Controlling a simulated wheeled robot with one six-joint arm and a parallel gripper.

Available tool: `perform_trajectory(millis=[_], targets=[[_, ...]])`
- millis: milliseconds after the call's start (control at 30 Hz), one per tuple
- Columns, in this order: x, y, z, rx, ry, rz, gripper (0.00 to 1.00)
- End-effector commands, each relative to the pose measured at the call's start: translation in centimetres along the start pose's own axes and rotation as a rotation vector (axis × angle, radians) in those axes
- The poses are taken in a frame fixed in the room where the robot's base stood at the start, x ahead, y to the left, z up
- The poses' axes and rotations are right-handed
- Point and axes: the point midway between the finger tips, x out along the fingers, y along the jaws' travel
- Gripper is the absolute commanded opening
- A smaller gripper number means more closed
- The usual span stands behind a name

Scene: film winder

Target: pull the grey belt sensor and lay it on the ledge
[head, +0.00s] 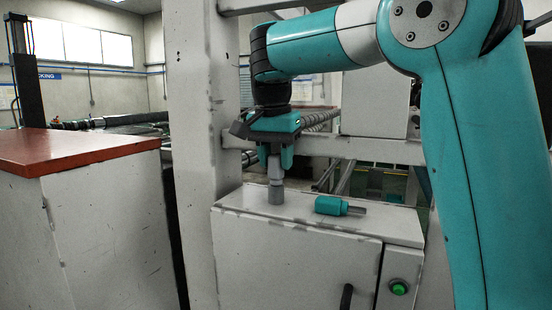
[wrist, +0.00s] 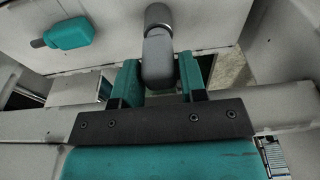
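The grey belt sensor (head: 275,168) stands upright between the fingers of my gripper (head: 278,156). In the wrist view the rounded grey sensor (wrist: 158,62) fills the space between the two teal fingers, and my gripper (wrist: 159,82) looks shut on it. Below the sensor is a darker grey cylinder (head: 275,191), whose foot meets the cabinet's top ledge (head: 241,198). I cannot tell whether this cylinder is part of the sensor or a separate holder. A teal sensor (head: 331,205) with a grey stem lies on its side on the ledge, to the right.
The pale cabinet has a door with a black handle (head: 346,297) and a green button (head: 398,287). A post (head: 205,120) rises at its left, and a horizontal rail (head: 370,149) runs behind. A red-topped counter (head: 70,150) stands left. Bare ledge lies around the teal sensor.

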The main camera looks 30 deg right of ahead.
Motion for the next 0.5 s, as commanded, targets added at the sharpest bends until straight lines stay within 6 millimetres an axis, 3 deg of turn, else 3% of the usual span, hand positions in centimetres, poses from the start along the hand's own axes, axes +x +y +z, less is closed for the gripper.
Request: perform_trajectory(millis=[33,100,133,167,200,300,500], targets=[[-0.01,0.0,0.0,0.0,0.0,0.0,0.27],[-0.01,0.0,0.0,0.0,0.0,0.0,0.11],[0.0,0.0,0.0,0.0,0.0,0.0,0.08],[-0.01,0.0,0.0,0.0,0.0,0.0,0.08],[0.0,0.0,0.0,0.0,0.0,0.0,0.22],[-0.02,0.0,0.0,0.0,0.0,0.0,0.03],[-0.29,-0.01,-0.04,0.0,0.0,0.0,0.03]])
